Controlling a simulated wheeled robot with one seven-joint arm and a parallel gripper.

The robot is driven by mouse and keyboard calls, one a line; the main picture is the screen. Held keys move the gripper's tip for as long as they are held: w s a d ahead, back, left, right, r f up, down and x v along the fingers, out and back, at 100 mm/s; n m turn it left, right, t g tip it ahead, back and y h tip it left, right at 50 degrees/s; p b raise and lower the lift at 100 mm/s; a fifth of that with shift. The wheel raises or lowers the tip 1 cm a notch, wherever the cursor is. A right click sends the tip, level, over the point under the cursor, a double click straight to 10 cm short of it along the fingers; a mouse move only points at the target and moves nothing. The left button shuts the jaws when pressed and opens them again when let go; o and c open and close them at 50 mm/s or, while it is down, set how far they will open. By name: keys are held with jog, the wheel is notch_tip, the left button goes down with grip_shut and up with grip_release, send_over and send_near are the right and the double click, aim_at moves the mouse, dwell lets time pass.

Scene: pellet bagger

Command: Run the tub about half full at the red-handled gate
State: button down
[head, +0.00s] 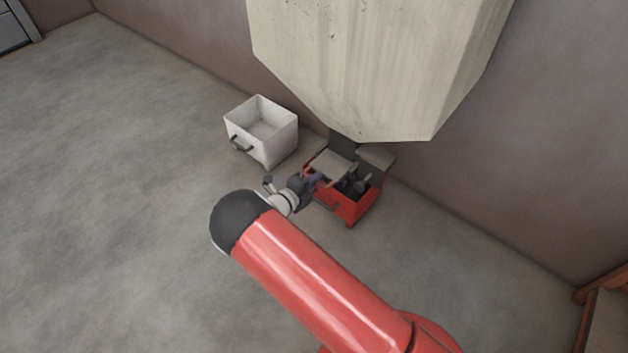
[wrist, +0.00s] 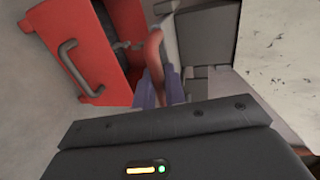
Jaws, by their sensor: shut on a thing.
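My gripper (head: 317,181) is shut on the red handle of the gate; in the wrist view the fingers (wrist: 159,88) close around the red handle (wrist: 154,48). The handle belongs to a flat grey gate plate (head: 332,163) beneath the large cream hopper (head: 375,60). A red tub (head: 350,208) stands on the floor under the outlet. Its red wall and grey pull handle (wrist: 68,65) show at left in the wrist view. Dark shapes show inside the tub, but the fill level cannot be told.
A white bin (head: 278,148) with a dark handle stands on the floor left of the red tub, seemingly empty. Walls close in behind the hopper. A brown wooden structure (head: 590,315) is at the lower right. The floor at left is clear.

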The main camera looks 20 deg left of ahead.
aim_at(326, 168)
jog(key=x, duration=0.3)
jog(key=r+b+x, duration=0.1)
jog(key=x, duration=0.2)
jog(key=shift+w+d+r, duration=0.1)
jog(key=shift+w+r, duration=0.1)
jog(key=shift+w, duration=0.1)
jog(key=c, duration=1.6)
grip_release()
jog(key=shift+w+d, duration=0.1)
jog(key=shift+o, duration=0.2)
jog(key=v, duration=0.8)
jog(key=shift+p, duration=0.35)
